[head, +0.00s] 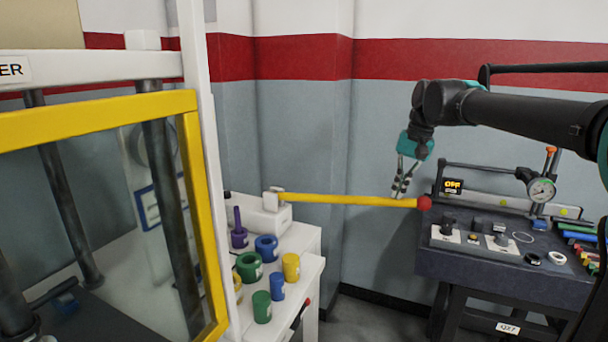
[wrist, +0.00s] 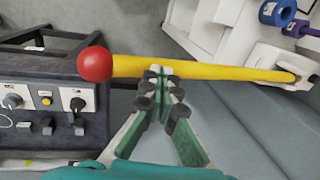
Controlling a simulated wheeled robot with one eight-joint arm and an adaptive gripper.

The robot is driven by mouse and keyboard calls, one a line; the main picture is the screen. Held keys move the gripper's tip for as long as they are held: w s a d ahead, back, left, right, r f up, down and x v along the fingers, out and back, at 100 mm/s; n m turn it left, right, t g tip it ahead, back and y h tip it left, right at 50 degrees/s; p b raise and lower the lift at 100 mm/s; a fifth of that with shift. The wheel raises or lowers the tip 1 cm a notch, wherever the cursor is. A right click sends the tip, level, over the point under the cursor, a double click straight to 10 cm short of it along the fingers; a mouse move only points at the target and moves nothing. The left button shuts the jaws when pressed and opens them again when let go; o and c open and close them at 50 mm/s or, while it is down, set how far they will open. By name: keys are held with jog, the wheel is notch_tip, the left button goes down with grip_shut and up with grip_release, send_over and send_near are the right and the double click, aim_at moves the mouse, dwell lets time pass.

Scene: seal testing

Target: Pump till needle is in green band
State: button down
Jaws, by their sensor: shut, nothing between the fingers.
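A long yellow pump lever (head: 345,199) with a red ball knob (head: 424,203) reaches right from a white block (head: 269,214). It lies nearly level. The lever (wrist: 220,72) and red knob (wrist: 95,64) also show in the wrist view. My gripper (head: 397,194) is shut and empty beside the lever, near the knob. In the wrist view its fingertips (wrist: 160,70) overlap the lever's edge; I cannot tell whether they touch it. A round gauge (head: 541,190) stands on the dark bench; its needle and any green band are too small to read.
Several coloured cylinders, including a green one (head: 249,266), stand on the white cabinet. A yellow-framed clear guard (head: 95,117) fills the left. Air around the lever looks free.

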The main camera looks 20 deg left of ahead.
notch_tip(320, 180, down, 12)
jog(key=shift+d, duration=0.3)
dwell(0.8)
jog(key=shift+r, duration=0.1)
jog(key=r, duration=1.3)
jog(key=shift+a+r, duration=0.2)
jog(key=shift+a, duration=0.1)
